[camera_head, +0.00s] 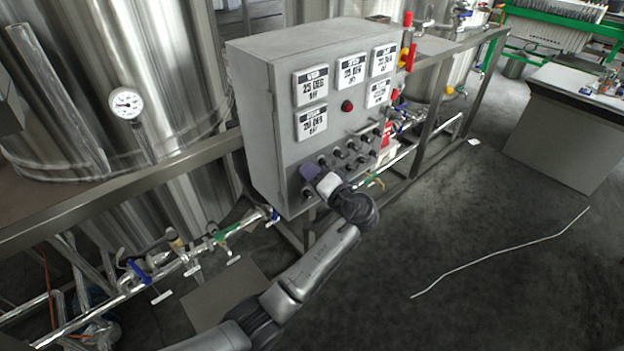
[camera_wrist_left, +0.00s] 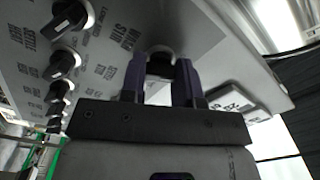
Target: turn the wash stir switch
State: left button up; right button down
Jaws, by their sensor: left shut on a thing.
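The grey control box (camera_head: 252,130) stands at the middle of the head view, with rows of black knobs low on its front. My left gripper (camera_head: 311,174) reaches its lower left front corner, hiding the knob there. In the left wrist view my left gripper (camera_wrist_left: 160,75) is shut with its two dark purple fingers on either side of a black switch knob (camera_wrist_left: 160,66). The panel lettering beside this knob looks like "wash stir", seen turned over. My right gripper is in neither view.
More still knobs (camera_wrist_left: 64,65) run in a row beside the gripped one. Label displays (camera_head: 312,85) and a red button (camera_head: 347,106) sit higher on the box. A steel rail (camera_head: 120,190) and pipes run to the left. The floor (camera_head: 440,230) at right is mostly open.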

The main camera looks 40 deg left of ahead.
pick_arm(q)
jog(key=shift+n+b, duration=0.3)
jog(key=shift+n, duration=0.2)
jog(key=o, duration=0.9)
jog(key=shift+d, duration=0.1)
jog(key=d, duration=0.4)
jog(key=s+d+p, duration=0.1)
jog(key=d, duration=0.4)
jog(key=s+d+p, duration=0.1)
jog(key=d, duration=0.3)
jog(key=shift+s+d, duration=0.15)
jog(key=shift+d, duration=0.1)
